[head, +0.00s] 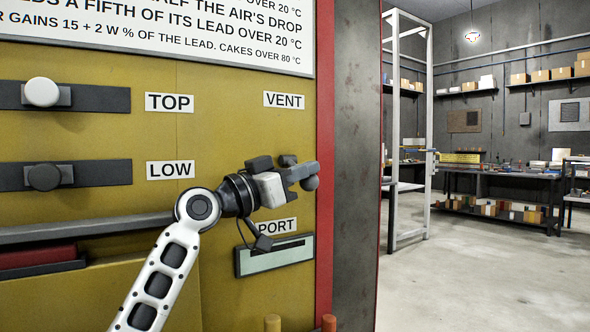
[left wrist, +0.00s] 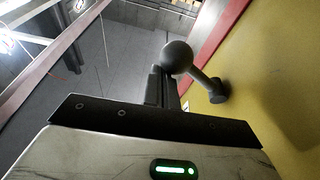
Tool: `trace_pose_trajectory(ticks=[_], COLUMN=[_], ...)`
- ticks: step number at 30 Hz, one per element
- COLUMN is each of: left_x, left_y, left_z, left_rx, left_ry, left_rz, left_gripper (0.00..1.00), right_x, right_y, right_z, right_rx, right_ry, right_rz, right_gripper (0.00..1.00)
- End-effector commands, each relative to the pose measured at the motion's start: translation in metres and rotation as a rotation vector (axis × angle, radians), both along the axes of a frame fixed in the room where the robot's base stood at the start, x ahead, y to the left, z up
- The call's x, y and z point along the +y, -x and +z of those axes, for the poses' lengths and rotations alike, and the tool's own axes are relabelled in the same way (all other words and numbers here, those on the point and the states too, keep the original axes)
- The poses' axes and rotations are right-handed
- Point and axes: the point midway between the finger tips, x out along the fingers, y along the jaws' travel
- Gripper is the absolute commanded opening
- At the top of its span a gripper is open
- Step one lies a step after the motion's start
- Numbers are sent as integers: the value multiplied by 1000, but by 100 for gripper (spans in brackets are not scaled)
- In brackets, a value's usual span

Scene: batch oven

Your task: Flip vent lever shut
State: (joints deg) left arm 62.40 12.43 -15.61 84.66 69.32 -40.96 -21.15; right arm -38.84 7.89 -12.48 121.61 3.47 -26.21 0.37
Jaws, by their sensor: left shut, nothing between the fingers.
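The vent lever shows best in the left wrist view, as a dark ball knob (left wrist: 177,57) on a short rod that runs to a round pivot (left wrist: 218,90) on the yellow panel. In the head view its ball (head: 310,183) shows at the panel's right side, below the VENT label (head: 284,100); my gripper hides most of the rod. My left gripper (head: 301,171) is shut and empty, right beside the ball. In the left wrist view the closed fingers (left wrist: 158,88) lie partly behind the ball; I cannot tell whether they touch it. My right gripper is not in view.
Left on the yellow panel are the TOP slider with a white knob (head: 42,92) and the LOW slider with a dark knob (head: 44,177). A port slot (head: 275,258) lies below my gripper. A grey rail (head: 80,229) crosses the lower left. Open floor (head: 470,270) lies to the right.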

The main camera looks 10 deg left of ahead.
Motion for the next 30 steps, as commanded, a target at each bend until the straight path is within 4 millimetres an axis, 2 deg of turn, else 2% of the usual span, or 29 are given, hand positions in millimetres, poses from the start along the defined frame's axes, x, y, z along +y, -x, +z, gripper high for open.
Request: trace_pose_trajectory(ticks=[6,25,30], left_x=[3,4,13], left_y=[-1,-2,2], left_z=[-7,-11,-15], left_rx=[1,7,4], left_ry=[-1,-4,-4], left_rz=[4,4,5], left_gripper=[0,0,0], right_x=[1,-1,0], right_y=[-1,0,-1], right_z=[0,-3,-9], right_rx=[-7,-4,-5], right_ry=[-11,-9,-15], right_rz=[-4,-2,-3], right_gripper=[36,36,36])
